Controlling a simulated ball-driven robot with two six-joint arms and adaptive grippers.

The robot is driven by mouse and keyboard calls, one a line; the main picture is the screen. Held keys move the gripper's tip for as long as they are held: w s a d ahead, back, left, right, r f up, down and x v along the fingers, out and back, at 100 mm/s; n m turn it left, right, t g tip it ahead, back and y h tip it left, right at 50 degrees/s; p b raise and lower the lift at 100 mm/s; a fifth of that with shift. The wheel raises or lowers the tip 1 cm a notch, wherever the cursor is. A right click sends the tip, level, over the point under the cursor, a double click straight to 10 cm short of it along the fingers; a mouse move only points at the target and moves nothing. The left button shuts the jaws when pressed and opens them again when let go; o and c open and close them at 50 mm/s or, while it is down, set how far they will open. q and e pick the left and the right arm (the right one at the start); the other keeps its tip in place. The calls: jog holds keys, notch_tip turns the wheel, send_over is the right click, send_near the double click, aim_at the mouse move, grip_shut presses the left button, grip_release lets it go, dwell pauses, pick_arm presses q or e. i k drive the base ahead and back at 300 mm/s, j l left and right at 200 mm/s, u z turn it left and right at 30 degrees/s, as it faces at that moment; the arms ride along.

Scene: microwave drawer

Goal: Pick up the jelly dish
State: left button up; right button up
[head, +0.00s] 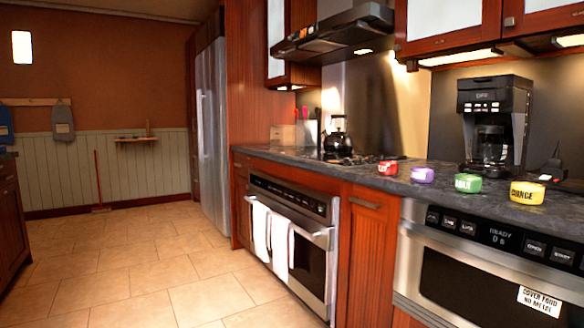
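Several small round labelled dishes stand in a row along the front of the dark stone counter (400,192). They are a red dish (387,168), a purple dish (423,175), a green dish (467,183) and a yellow dish (527,193). The yellow one's label seems to read "CHANGE"; the other labels are too small to read surely. I cannot tell which of them is the jelly dish. Neither of my grippers is in view.
A coffee maker (494,122) stands behind the dishes. A kettle (338,139) sits on the stove, above an oven (288,240) with hanging towels (271,240). The microwave drawer (490,275) is shut below the counter.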

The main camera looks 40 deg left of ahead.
aim_at(388, 168)
jog(key=u, duration=0.8)
jog(key=i+j+z, duration=0.15)
jog(key=i+j, duration=0.25)
jog(key=i, duration=0.1)
